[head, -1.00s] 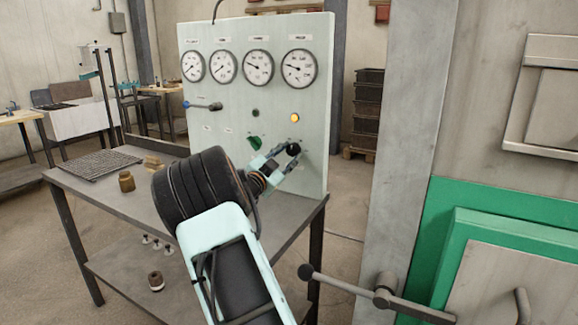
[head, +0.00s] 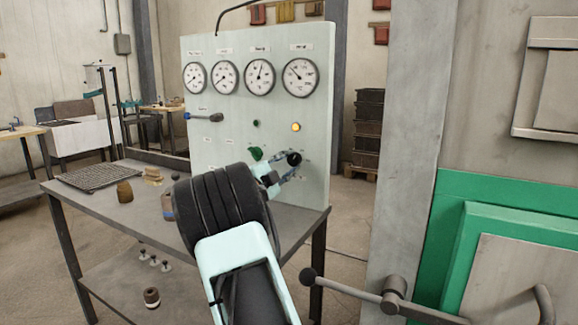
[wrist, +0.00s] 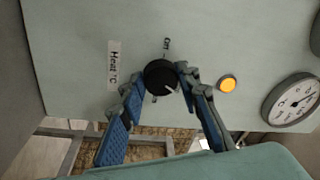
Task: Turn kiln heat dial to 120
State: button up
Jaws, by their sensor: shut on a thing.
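The heat dial is a round black knob (head: 294,158) low on the right side of the pale green panel (head: 228,50). In the wrist view, the dial (wrist: 161,77) sits beside a "Heat °C" label (wrist: 113,64) and has a light pointer mark towards its lower right. My gripper (head: 286,170) is at the panel, and its two blue-padded fingers (wrist: 160,80) close on opposite sides of the dial. The scale numbers around the dial are too small or hidden to read.
A green knob (head: 256,153) is just left of the dial, and a lit amber lamp (head: 296,127) is above it. Gauges line the panel's top. The workbench (head: 100,205) holds a grate and small jars. A green-framed door with a handle (head: 345,285) stands at right.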

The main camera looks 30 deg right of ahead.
jog(key=o, duration=1.2)
jog(key=shift+c, duration=0.2)
jog(key=v, duration=1.2)
jog(key=shift+r, duration=0.2)
